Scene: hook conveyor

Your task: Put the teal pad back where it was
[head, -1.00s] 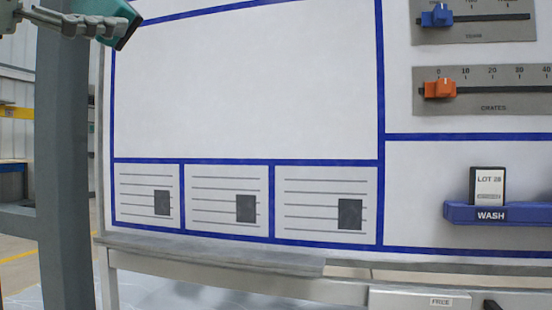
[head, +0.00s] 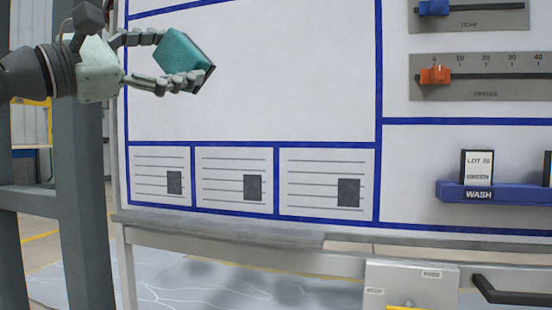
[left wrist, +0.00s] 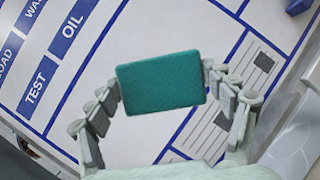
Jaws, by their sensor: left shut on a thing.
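The teal pad (head: 182,54) is a small block with a dark edge on its right side. My left gripper (head: 166,62) is shut on the teal pad and holds it tilted in front of the white board (head: 290,80), at the upper left of the head view. In the left wrist view the teal pad (left wrist: 160,83) fills the middle, with the fingers of my left gripper (left wrist: 164,95) on both its sides. My right gripper is not in view.
Three lined cards (head: 235,178) run along the board's bottom, above a grey ledge (head: 230,232). Sliders (head: 436,75) and a blue WASH holder (head: 510,194) with a LOT card (head: 477,168) are at right. A grey post (head: 75,170) stands at left.

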